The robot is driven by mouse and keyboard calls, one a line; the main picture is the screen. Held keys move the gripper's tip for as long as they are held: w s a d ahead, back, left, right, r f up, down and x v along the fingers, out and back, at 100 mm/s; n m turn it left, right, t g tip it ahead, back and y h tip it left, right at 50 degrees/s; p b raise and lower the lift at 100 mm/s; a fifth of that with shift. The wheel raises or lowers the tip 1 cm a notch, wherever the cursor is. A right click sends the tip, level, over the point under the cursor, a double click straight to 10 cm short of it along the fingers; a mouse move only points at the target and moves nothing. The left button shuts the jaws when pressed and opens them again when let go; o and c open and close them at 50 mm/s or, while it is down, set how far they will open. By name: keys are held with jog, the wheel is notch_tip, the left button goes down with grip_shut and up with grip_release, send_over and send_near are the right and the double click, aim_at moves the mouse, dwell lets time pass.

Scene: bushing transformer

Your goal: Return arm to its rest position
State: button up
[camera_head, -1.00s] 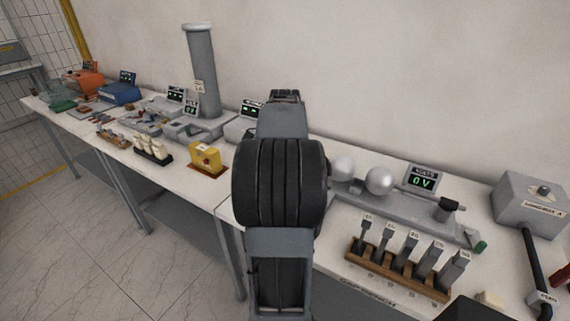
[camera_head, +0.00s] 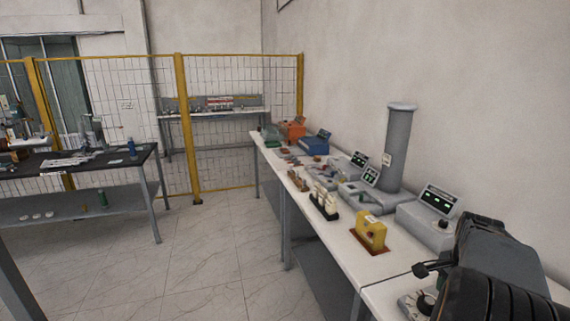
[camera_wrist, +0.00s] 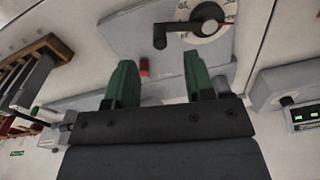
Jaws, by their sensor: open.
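My gripper (camera_wrist: 160,63) shows in the wrist view with its two green fingers spread apart and nothing between them. Beyond the fingertips is a grey panel (camera_wrist: 120,35) with a white dial (camera_wrist: 207,20) and a black crank handle (camera_wrist: 172,34). A small red knob (camera_wrist: 144,66) shows in the gap between the fingers, on the surface behind. In the head view my dark arm fills the lower right corner, over the near end of the bench. My gripper cannot be made out there.
A long white bench (camera_head: 348,262) runs along the wall. It holds a yellow block (camera_head: 370,233), a tall grey column (camera_head: 397,150), a grey meter unit (camera_head: 425,222) and blue (camera_head: 314,146) and orange (camera_head: 292,130) boxes. A dark table (camera_head: 75,168) stands left. The floor between is clear.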

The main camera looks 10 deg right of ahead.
jog(key=w+a+n+t, duration=0.1)
jog(key=a+n+t, duration=0.2)
jog(key=a+n, duration=1.6)
jog(key=a, duration=1.2)
jog(key=shift+a+t, duration=0.35)
jog(key=shift+t, duration=0.05)
jog(key=shift+w, duration=0.1)
jog(key=shift+c, duration=0.3)
jog(key=shift+c, duration=0.3)
jog(key=shift+d, duration=0.1)
